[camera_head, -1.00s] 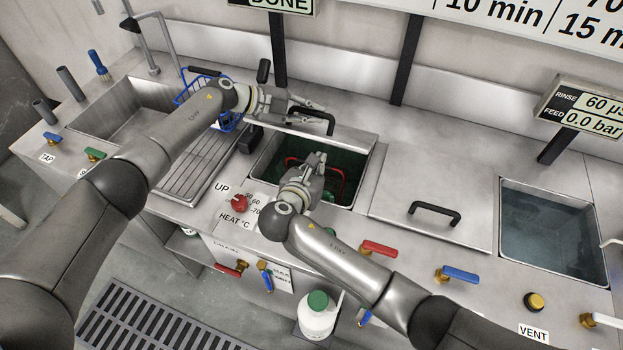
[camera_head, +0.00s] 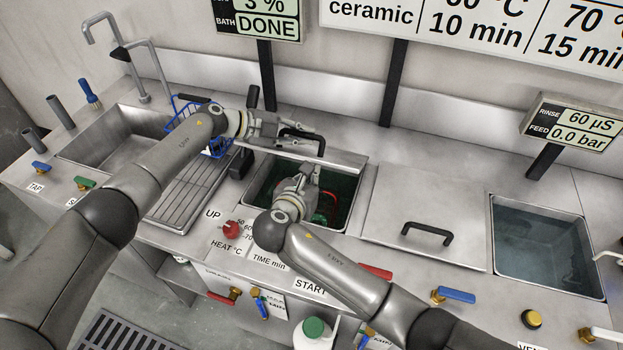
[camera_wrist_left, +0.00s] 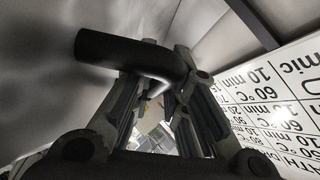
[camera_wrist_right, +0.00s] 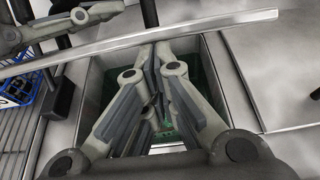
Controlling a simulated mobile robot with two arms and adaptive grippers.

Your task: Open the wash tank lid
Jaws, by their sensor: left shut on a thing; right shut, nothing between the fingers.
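The wash tank (camera_head: 345,213) is uncovered at the middle of the counter, with dark green liquid inside. Its lid (camera_head: 335,158) stands raised behind the opening, seen nearly edge-on; its edge crosses the right wrist view (camera_wrist_right: 205,34) as a bright bar. My left gripper (camera_head: 302,139) is shut on the lid's black handle (camera_wrist_left: 120,53). My right gripper (camera_head: 310,172) is shut and empty over the tank opening, in front of the lid edge; in the right wrist view the tank walls surround its fingers. Whether it touches the lid is unclear.
A red-handled item (camera_head: 329,203) sits in the tank. A second lid (camera_head: 385,205) lies flat to the right, beside an open rinse tank (camera_head: 540,240). A blue basket (camera_head: 218,147) and drainer (camera_head: 190,190) are left. Valve levers and a white bottle (camera_head: 313,336) are in front.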

